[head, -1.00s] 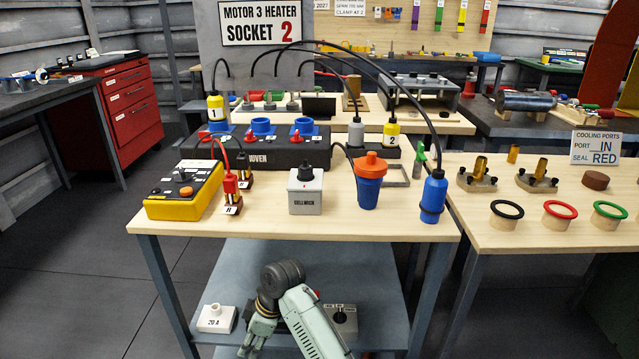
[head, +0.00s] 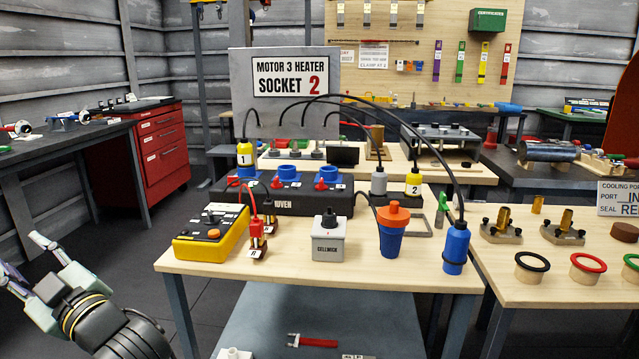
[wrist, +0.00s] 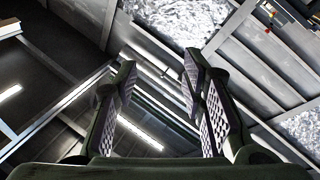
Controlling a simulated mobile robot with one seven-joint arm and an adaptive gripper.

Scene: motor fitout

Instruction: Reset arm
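My gripper (head: 40,268) is at the lower left of the head view, left of the workbench and over the floor. Its fingers are spread apart. In the wrist view my gripper (wrist: 162,100) shows two textured finger pads with a clear gap and nothing between them. My gripper touches none of the bench items.
The wooden workbench (head: 290,268) carries a yellow control box (head: 212,232), a grey box (head: 329,240), an orange-blue cup (head: 393,232) and a blue plug (head: 456,248). A red drawer cabinet (head: 165,150) stands behind left. Floor between the benches is open.

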